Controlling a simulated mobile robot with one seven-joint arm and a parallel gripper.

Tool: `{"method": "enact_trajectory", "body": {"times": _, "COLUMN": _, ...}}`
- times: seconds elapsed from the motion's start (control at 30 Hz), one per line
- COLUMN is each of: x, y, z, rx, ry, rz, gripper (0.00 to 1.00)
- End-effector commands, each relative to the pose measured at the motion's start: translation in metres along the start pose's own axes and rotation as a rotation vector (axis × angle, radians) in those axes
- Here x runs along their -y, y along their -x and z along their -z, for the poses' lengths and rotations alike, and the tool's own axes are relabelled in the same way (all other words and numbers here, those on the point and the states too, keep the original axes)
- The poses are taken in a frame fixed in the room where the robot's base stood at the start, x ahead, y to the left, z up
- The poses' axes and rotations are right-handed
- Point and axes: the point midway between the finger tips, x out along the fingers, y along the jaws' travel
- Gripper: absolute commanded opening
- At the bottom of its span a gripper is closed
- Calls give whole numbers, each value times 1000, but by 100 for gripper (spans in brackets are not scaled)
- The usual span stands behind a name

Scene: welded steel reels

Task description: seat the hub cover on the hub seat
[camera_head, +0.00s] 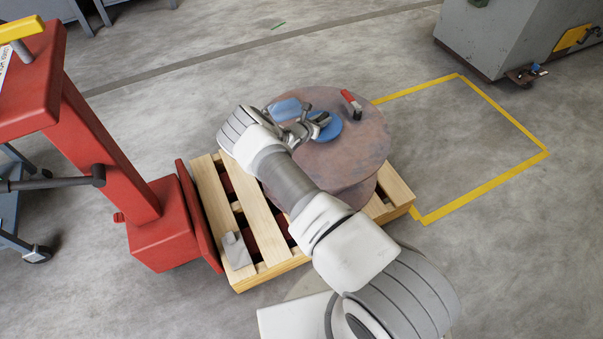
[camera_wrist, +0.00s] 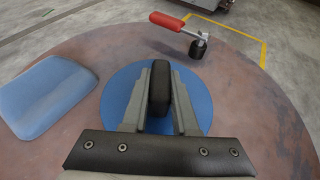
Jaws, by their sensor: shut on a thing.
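The hub cover, a blue round disc (camera_head: 328,128) with a black grip, is over the middle of the rusty reel's top face (camera_head: 362,142). In the wrist view the disc (camera_wrist: 118,97) lies beneath my gripper (camera_wrist: 160,100). Its two grey fingers are shut on the upright black grip (camera_wrist: 159,85). In the head view my gripper (camera_head: 307,126) reaches in from the left of the disc and partly covers it. I see no hub seat; the disc and fingers hide the reel's middle. I cannot tell whether the disc touches the reel.
A light blue pad (camera_wrist: 45,94) lies on the reel left of the disc. A red-handled clamp (camera_wrist: 182,24) stands near the far edge. The reel rests on a wooden pallet (camera_head: 267,234) beside a red lifter (camera_head: 160,222). A yellow-marked floor area (camera_head: 470,135) is clear.

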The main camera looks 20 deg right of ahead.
Motion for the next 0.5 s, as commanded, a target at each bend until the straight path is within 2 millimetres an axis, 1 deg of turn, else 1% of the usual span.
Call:
{"method": "enact_trajectory", "body": {"times": 0.37, "x": 1, "y": 0, "z": 2, "rx": -3, "ry": 1, "rz": 0, "gripper": 0}}
{"method": "enact_trajectory", "body": {"times": 0.4, "x": 1, "y": 0, "z": 2, "rx": -3, "ry": 1, "rz": 0, "gripper": 34}}
{"method": "enact_trajectory", "body": {"times": 0.47, "x": 1, "y": 0, "z": 2, "rx": -3, "ry": 1, "rz": 0, "gripper": 45}}
{"method": "enact_trajectory", "body": {"times": 0.5, "x": 1, "y": 0, "z": 2, "rx": -3, "ry": 1, "rz": 0, "gripper": 52}}
